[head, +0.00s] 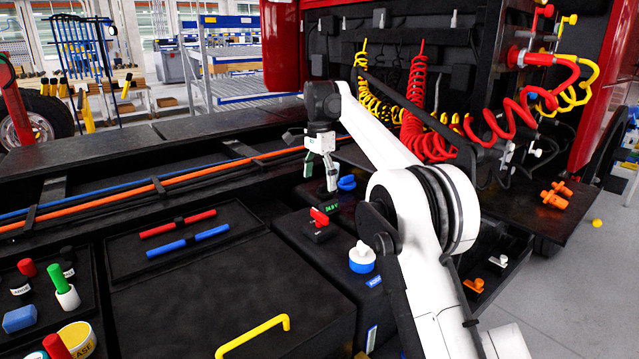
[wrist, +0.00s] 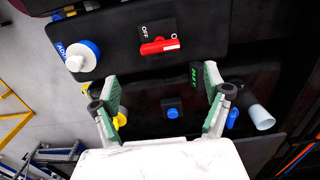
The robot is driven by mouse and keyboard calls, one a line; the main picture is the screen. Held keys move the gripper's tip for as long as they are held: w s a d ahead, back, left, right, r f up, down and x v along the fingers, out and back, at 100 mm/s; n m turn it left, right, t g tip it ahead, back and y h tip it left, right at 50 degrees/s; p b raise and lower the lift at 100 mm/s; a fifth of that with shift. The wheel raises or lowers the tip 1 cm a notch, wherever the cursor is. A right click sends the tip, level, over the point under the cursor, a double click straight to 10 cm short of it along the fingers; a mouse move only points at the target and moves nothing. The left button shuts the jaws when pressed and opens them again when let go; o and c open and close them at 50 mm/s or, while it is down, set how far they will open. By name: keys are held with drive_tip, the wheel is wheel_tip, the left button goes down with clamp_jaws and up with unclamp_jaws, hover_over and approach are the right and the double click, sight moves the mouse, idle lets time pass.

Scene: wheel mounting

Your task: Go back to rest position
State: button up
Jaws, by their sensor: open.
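My gripper (head: 322,172) hangs from my white arm near the middle of the head view, fingers pointing down over the black units. A blue knob (head: 347,183) is just right of the gripper in the head view.
A white and blue cap (head: 362,258) stands on the black unit nearer my arm. Red and yellow coiled hoses (head: 415,100) hang at the truck's back. Orange and blue lines (head: 200,187) run along the chassis. A yellow handle (head: 252,336) stands up at the front.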

drive_tip(key=s+d+r+n+t, duration=0.2)
drive_tip(key=s+d+r+n, duration=0.1)
drive_tip(key=s+d+r, duration=0.65)
drive_tip(key=s+d+r+n+t, duration=0.2)
drive_tip(key=s+d, duration=0.5)
drive_tip(key=s, duration=0.5)
drive_tip(key=s+d+f+n+t, duration=0.1)
drive_tip(key=s+d+f, duration=0.2)
drive_tip(key=s, duration=0.6)
drive_tip(key=s+d+f+n+t, duration=0.1)
drive_tip(key=s+d+f+n, duration=0.1)
drive_tip(key=s+f, duration=0.5)
drive_tip(key=s+d+f+n+t, duration=0.1)
drive_tip(key=s+f, duration=0.5)
drive_tip(key=s, duration=0.7)
drive_tip(key=d+n, duration=0.1)
drive_tip(key=d, duration=0.1)
drive_tip(key=shift+d+b, duration=0.35)
